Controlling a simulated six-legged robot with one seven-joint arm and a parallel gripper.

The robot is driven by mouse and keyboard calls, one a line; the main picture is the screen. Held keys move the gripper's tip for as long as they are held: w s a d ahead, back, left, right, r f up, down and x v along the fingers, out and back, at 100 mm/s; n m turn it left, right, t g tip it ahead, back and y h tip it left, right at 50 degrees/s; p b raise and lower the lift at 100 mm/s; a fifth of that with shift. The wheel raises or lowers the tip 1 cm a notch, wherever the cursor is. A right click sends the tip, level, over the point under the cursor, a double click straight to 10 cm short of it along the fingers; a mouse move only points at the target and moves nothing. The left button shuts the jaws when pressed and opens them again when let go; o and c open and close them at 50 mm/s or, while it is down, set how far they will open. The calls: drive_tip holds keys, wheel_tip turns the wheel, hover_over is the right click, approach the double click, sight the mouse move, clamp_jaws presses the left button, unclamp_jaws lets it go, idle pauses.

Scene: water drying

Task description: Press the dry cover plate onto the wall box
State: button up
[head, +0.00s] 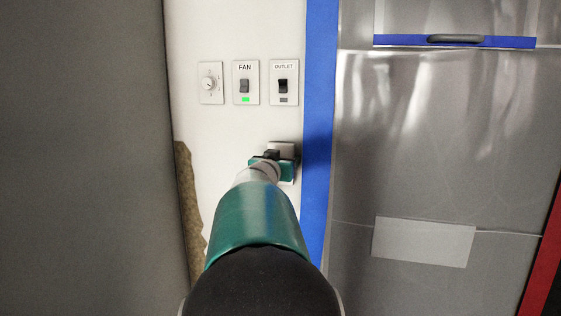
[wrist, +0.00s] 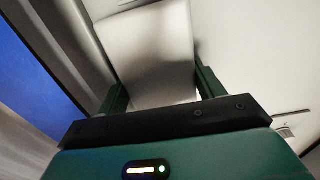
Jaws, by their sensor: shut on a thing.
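In the wrist view my gripper (wrist: 158,95) is shut on a pale cover plate (wrist: 150,50), with one dark green finger at each side of it. The plate looks plain and fills the space between the fingers. In the head view my gripper (head: 272,160) is at the white wall, below the outlet switch, and a pale part of the cover plate (head: 284,148) shows above it. The wall box is not visible; the plate and gripper cover that part of the wall. I cannot tell whether the plate touches the wall.
Above my gripper are a dial (head: 210,83), a fan switch (head: 245,83) with a green light, and an outlet switch (head: 284,83) with a dark indicator. A blue strip (head: 319,120) runs close on the right, beside plastic-covered grey panels (head: 440,130). Torn wall edging (head: 187,195) is at lower left.

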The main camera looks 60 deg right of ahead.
drive_tip(key=shift+d, duration=0.15)
idle(0.4)
drive_tip(key=s+a, duration=0.1)
drive_tip(key=a, duration=0.7)
idle(0.6)
drive_tip(key=shift+s, duration=0.15)
idle(0.4)
